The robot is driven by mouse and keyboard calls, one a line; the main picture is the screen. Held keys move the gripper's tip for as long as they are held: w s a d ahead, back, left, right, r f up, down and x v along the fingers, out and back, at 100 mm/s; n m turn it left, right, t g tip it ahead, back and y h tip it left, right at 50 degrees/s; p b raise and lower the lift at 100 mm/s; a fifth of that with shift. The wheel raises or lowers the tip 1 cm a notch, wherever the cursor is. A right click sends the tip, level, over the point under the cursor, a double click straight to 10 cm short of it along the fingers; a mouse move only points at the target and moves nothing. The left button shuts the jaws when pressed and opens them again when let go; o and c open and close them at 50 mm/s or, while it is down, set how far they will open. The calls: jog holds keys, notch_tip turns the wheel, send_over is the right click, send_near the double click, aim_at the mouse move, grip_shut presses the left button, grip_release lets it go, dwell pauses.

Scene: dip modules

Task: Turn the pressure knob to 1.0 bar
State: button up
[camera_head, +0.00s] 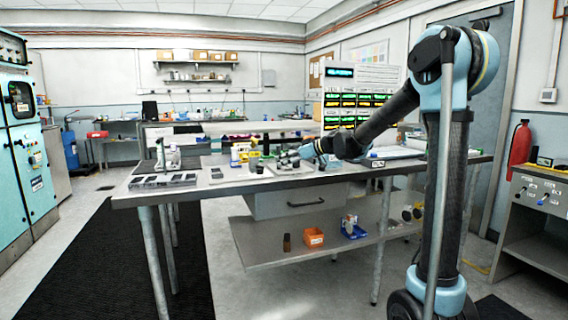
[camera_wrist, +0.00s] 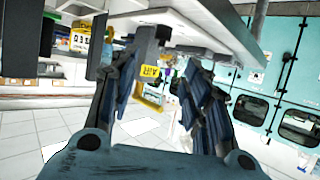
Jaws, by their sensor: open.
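The pressure knob cannot be made out for certain in either view. In the wrist view, a yellow tag reading AIR (camera_wrist: 149,72) shows between my fingers, beyond the fingertips. A dark upright part (camera_wrist: 147,45) stands just above the tag; I cannot tell whether it is the knob. My gripper (camera_wrist: 158,88) is open, with a dark blue finger on each side and nothing held between them. In the head view, my gripper (camera_head: 289,159) is small, low over the middle of the workbench (camera_head: 237,184), close to a flat grey plate (camera_head: 296,171).
Dark flat trays (camera_head: 163,181) lie at the bench's left end. A yellow item (camera_head: 241,153) stands left of my gripper. A panel of lit displays (camera_head: 358,100) rises behind the bench. Open floor lies left of the bench.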

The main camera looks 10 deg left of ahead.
jog(key=c, duration=0.3)
jog(key=shift+s+d, duration=0.15)
jog(key=shift+d, duration=0.15)
jog(key=c, duration=0.5)
jog(key=s+d+f+m+h, duration=0.1)
jog(key=s+d, duration=0.1)
jog(key=d, duration=0.1)
jog(key=s+d+f+m+h, duration=0.1)
jog(key=s+d, duration=0.2)
jog(key=d, duration=0.1)
jog(key=s+d+f+h, duration=0.1)
jog(key=s+d, duration=0.2)
jog(key=shift+s+d+f+m, duration=0.1)
jog(key=shift+s+d+m, duration=0.05)
jog(key=shift+d+m, duration=0.2)
grip_shut()
jog(key=s+d+f+m+h, duration=0.3)
jog(key=s+d+f, duration=0.4)
jog(key=s+d, duration=0.3)
jog(key=s+d+f+m+g+h, duration=0.1)
jog(key=s+d+f+m+h, duration=0.2)
jog(key=s+d+f, duration=0.4)
jog(key=s+d+f+m+g+h, duration=0.1)
jog(key=s+d+f+m+h, duration=0.3)
jog(key=s+d, duration=0.9)
notch_tip(320, 180, down, 3)
jog(key=shift+s+d+r+m, duration=0.1)
jog(key=shift+s+d+m, duration=0.2)
jog(key=shift+m, duration=0.45)
